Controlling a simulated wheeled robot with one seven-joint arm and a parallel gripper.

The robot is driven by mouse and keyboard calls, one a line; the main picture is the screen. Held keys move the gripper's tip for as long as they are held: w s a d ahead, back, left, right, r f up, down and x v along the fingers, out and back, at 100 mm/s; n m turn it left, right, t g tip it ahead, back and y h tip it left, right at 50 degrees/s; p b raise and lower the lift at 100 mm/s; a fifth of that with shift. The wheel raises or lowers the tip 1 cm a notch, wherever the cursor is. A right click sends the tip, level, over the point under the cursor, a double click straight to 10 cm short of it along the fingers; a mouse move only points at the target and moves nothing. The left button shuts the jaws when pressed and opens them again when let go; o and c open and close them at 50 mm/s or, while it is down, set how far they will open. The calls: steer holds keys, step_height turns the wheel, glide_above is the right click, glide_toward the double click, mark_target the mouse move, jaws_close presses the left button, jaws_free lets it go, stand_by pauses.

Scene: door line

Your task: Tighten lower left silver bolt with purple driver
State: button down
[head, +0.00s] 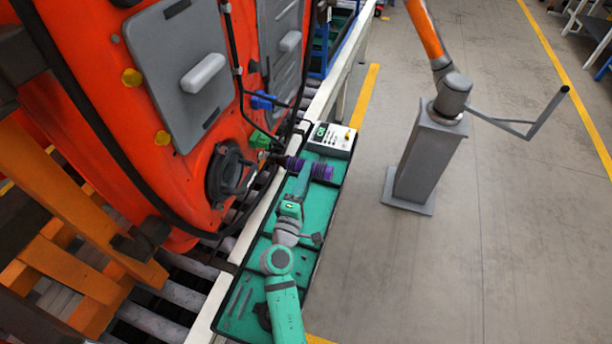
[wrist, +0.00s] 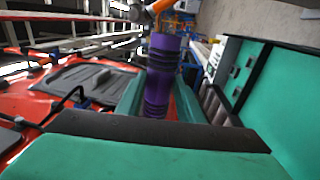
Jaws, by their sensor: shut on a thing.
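The purple driver (head: 322,172) is held in my gripper (head: 304,174), which is shut on it. It lies roughly level, with its narrow end pointing left toward the orange-red door. Its ribbed purple body (wrist: 162,68) also shows in the wrist view, rising from between the fingers. The narrow end is close to a green connector (head: 259,140) on the door's edge in the picture, but I cannot tell whether it touches anything. I cannot make out a silver bolt clearly; yellow round fasteners (head: 132,77) show on the door.
The orange-red door (head: 205,120) stands at left over a roller line (head: 165,293). A teal tray (head: 240,310) runs below my arm, with a white control box (head: 331,139) at its far end. A grey post (head: 424,160) with an orange arm stands on the clear floor at right.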

steer(key=shift+w+a+r, duration=0.1)
steer(key=shift+w+a, duration=0.1)
steer(key=shift+a, duration=0.4)
steer(key=shift+w+a+r, duration=0.1)
steer(key=shift+w+a, duration=0.05)
steer(key=shift+a, duration=0.45)
stand_by(1.5)
steer(key=shift+s, duration=0.1)
steer(key=shift+d, duration=0.1)
